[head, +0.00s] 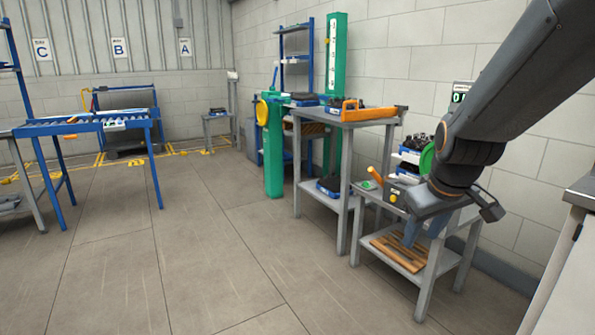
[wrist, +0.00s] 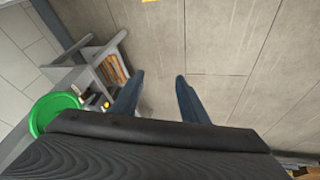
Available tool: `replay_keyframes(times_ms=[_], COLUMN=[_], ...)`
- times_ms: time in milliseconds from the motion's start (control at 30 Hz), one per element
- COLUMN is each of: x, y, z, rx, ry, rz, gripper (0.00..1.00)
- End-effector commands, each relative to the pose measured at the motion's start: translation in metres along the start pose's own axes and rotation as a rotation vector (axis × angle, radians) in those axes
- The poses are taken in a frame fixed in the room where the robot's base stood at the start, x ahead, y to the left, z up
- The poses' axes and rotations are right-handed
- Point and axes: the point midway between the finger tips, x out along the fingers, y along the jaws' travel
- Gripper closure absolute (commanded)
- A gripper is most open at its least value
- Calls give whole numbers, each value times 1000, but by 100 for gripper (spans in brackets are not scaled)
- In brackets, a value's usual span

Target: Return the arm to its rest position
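My gripper (head: 424,232) hangs at the end of my dark arm on the right of the head view, in front of a small grey table (head: 427,280). In the wrist view my gripper (wrist: 158,88) shows two blue-grey fingers spread apart with bare floor between them. It is open and holds nothing. No amber bottle can be made out in either view.
A grey workbench (head: 347,122) with an orange tool stands left of the small table. A blue roller conveyor (head: 85,124) stands at the left. A white cabinet (head: 562,270) edges the right. The middle floor (head: 200,250) is clear. A green disc (wrist: 52,110) shows in the wrist view.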

Motion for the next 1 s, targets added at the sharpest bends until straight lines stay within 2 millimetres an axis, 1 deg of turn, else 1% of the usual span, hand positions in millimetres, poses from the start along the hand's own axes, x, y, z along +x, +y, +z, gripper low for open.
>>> replay_keyframes(times_ms=[33, 100, 200, 300, 400, 600, 633, 700, 1000], x=[-2, -5, -10, -15, -21, -35, -37, -42, -58], y=[-30, -62, -95, -121, -142, -176, -180, -173, -158], z=[12, 30, 53, 75, 95, 135, 140, 136, 132], rx=[9, 36, 67, 89, 108, 136, 142, 154, 181], ry=[-39, -94, -164, -227, -284, -396, -411, -407, -410], rz=[-41, -84, -126, -154, -172, -191, -191, -186, -169], gripper=[60, 60, 60, 60, 60, 60, 60, 60, 60])
